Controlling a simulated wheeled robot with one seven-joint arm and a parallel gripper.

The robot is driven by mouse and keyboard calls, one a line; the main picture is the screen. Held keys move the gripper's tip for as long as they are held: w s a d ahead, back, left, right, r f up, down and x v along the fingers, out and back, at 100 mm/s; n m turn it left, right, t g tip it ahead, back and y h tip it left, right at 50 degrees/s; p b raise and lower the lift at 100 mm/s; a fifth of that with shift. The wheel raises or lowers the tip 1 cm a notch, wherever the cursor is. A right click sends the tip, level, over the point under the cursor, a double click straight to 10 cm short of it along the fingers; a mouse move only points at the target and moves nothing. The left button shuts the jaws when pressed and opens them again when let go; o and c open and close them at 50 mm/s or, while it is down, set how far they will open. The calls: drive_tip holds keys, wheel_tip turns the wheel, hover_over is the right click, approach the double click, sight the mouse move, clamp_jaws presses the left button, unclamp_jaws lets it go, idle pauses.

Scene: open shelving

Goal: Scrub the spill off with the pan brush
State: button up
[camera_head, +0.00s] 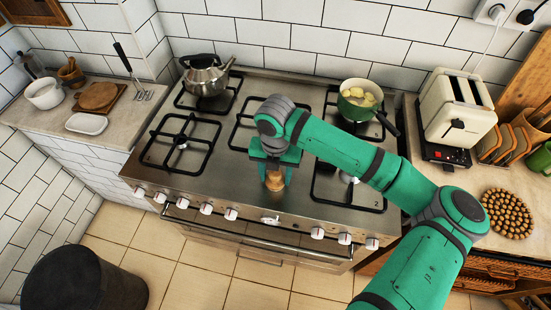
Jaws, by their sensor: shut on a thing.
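My gripper (274,173) points down over the front middle of the steel stovetop (225,172). It is shut on the pan brush (274,182), a small light-brown wooden piece showing between the green fingers. The brush is low, at or just above the steel surface; I cannot tell whether its bristles touch. No spill can be made out clearly; my gripper and arm hide part of the stovetop.
A steel kettle (205,77) stands on the back left burner and a green pot (360,101) on the back right. Black grates surround the gripper. A toaster (458,112) and a plate of round brown items (508,214) stand right. The left counter (110,138) holds dishes.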

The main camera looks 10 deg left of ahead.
wheel_tip(320, 180, up, 4)
drive_tip(key=shift+d+f, duration=0.15)
drive_tip(key=shift+f, duration=0.1)
drive_tip(key=shift+r, duration=2.4)
drive_tip(key=shift+w, duration=0.2)
drive_tip(key=shift+s, duration=0.1)
